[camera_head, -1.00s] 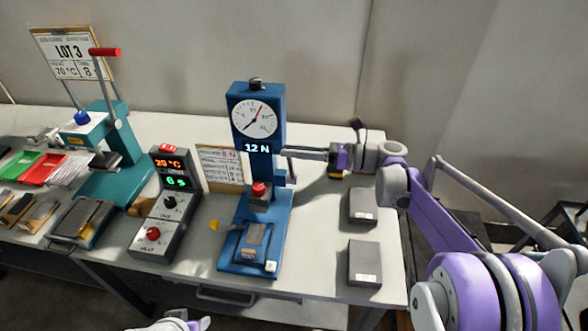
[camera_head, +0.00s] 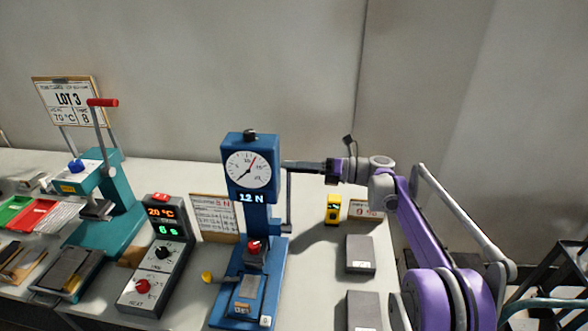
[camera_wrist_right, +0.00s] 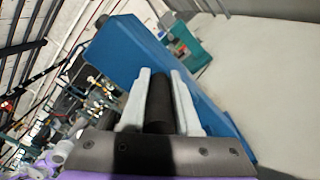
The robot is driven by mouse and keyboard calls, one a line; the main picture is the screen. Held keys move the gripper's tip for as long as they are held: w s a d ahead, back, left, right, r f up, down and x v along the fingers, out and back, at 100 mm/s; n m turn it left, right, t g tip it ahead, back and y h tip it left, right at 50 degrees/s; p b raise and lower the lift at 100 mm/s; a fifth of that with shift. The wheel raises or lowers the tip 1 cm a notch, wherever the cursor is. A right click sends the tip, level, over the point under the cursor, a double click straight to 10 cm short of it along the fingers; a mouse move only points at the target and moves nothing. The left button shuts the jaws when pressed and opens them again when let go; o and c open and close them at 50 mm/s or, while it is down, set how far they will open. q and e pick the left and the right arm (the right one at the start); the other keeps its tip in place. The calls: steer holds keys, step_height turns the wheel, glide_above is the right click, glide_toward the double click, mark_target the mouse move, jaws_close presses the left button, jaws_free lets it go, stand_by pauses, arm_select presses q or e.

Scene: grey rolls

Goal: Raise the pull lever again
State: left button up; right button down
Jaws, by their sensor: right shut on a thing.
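The blue force tester (camera_head: 250,180) stands upright on the table in the head view, with a round dial and a display reading 12 N. Its pull lever (camera_head: 289,205) is a thin grey rod on the right side. My right gripper (camera_head: 300,167) reaches in from the right at about dial height. In the right wrist view, its two pale fingers are shut on the black lever grip (camera_wrist_right: 160,103), with the blue column (camera_wrist_right: 125,48) just beyond. The lever's joint with the tester is partly hidden. My left gripper is not in view.
A grey control box (camera_head: 157,255) reads 20 °C and 6 s. A teal press (camera_head: 115,215) with a red-tipped handle stands at left. A yellow object (camera_head: 333,209) and dark grey blocks (camera_head: 360,253) lie below my right arm.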

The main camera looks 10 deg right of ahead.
steer(key=shift+f, duration=0.35)
steer(key=c, duration=0.7)
jaws_free()
steer(key=shift+w, duration=0.1)
steer(key=shift+o, duration=0.2)
steer(key=shift+r, duration=0.1)
steer(key=shift+d, duration=0.15)
steer(key=b+v, duration=0.1)
steer(key=v, duration=0.9)
steer(key=shift+d, duration=0.25)
